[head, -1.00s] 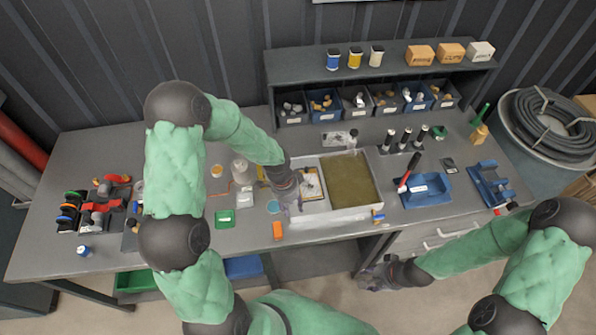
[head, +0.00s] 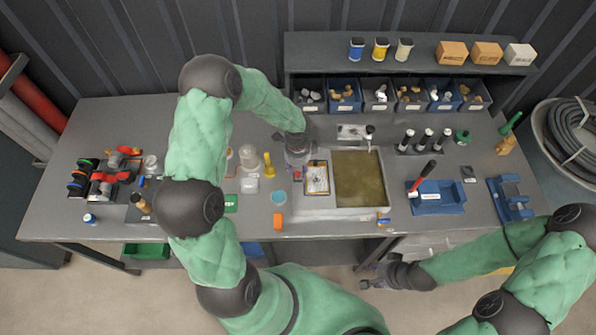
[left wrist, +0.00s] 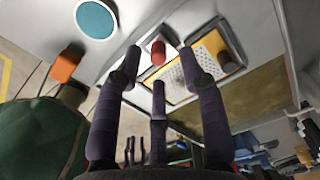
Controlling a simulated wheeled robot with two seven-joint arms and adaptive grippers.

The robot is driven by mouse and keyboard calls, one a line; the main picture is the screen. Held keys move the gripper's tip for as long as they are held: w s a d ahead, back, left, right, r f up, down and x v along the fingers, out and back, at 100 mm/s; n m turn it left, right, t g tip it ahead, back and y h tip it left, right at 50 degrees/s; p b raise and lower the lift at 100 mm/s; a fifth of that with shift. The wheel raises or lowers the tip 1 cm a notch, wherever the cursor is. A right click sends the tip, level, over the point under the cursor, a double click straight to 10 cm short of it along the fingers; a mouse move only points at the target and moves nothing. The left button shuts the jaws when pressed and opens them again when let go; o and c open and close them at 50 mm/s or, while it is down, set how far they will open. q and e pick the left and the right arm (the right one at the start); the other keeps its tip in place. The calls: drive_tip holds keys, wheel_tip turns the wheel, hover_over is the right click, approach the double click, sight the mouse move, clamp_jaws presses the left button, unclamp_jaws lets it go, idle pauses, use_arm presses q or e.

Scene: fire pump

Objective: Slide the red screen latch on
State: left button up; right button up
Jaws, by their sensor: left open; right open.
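The red screen latch (left wrist: 158,52) is a small red knob beside the screen (left wrist: 203,66), a perforated plate in a yellow-orange frame. In the head view the latch (head: 297,173) shows as a small red spot at the left edge of the screen (head: 317,178), beside the sink basin. My left gripper (head: 298,160) is just behind and above the latch; in the left wrist view its spread fingers (left wrist: 160,58) stand around the latch in the picture, open and empty. Contact cannot be told. My right gripper (head: 368,279) is open and empty in front of the bench.
The basin (head: 360,180) holds murky water right of the screen. A cyan disc (head: 279,197) and an orange block (head: 278,221) lie left of it. A blue tray (head: 437,198) stands right. Bins (head: 345,95) line the back. The front left bench has free room.

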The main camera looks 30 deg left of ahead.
use_arm(q)
drive_tip(key=shift+s+f, duration=0.15)
drive_tip(key=shift+f, duration=1.2)
clamp_jaws()
drive_tip(key=shift+w+d+b, duration=0.4)
drive_tip(key=shift+w+d, duration=0.2)
drive_tip(key=shift+d, duration=0.2)
